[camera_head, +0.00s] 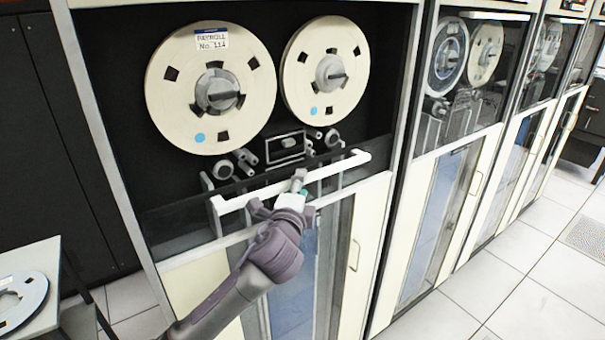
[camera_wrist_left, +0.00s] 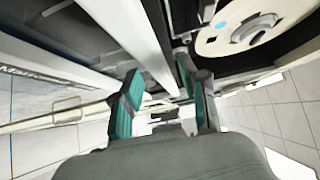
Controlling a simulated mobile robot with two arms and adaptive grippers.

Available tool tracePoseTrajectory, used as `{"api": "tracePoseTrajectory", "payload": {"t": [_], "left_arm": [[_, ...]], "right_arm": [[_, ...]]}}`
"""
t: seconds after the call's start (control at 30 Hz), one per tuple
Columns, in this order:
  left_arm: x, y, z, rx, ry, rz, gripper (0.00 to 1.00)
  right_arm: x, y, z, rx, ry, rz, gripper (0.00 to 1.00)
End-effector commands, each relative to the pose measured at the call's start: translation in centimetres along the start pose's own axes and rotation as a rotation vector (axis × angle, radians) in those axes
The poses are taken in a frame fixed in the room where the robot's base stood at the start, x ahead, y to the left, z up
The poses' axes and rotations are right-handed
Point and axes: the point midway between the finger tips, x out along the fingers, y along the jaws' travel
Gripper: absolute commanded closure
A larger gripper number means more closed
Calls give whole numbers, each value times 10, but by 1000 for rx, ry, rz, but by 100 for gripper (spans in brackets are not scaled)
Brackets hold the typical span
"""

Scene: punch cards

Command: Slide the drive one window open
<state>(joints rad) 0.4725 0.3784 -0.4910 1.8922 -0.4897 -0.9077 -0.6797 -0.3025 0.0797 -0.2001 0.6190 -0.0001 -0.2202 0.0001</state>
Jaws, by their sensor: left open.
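Drive one (camera_head: 404,60) is the nearest tape cabinet in the head view, with two cream reels. Its window shows as a smoky glass strip (camera_head: 175,228) below the reels, with a long white handle bar (camera_head: 240,200) across it. How far the pane extends upward is hard to tell. My left gripper (camera_head: 297,184) is at the middle of the bar. In the left wrist view, its teal-padded fingers (camera_wrist_left: 165,98) are apart, and the white bar (camera_wrist_left: 135,35) runs toward the gap between them. I cannot tell whether they touch it. My right gripper is out of view.
A left reel (camera_head: 255,95) and a right reel (camera_head: 345,60) sit above the bar. More tape cabinets (camera_head: 440,220) stand in a row to the right. A small table (camera_head: 45,318) with a reel is at lower left. Tiled floor (camera_head: 520,260) is clear at right.

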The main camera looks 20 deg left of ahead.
Motion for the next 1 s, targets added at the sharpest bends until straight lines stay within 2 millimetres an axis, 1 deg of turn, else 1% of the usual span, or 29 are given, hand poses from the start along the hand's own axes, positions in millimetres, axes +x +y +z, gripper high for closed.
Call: {"api": "tracePoseTrajectory", "payload": {"t": [0.03, 0.1, 0.2, 0.33, 0.57, 0.6, 0.67, 0.83, 0.87, 1.0], "left_arm": [[8, -3, 0, 1, 0, 0, 56], [18, -2, 0, 1, -1, 1, 56], [26, -1, 0, 0, 0, 0, 56], [31, 0, 0, 0, 1, 0, 56], [32, 0, 0, -1, 1, 0, 56], [32, 0, 0, -1, 1, 0, 60], [32, 0, 0, -1, 1, 0, 70], [32, 0, 0, -1, 1, 0, 98], [32, 0, 0, 0, 1, 0, 100], [32, 0, 0, 0, 1, 0, 100]], "right_arm": [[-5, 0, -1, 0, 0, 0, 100], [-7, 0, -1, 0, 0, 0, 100], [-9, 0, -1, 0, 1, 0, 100], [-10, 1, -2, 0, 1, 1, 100], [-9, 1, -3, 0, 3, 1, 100], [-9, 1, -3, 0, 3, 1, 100], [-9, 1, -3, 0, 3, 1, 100], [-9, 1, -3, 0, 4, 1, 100], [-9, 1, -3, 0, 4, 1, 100], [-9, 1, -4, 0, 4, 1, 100]]}}
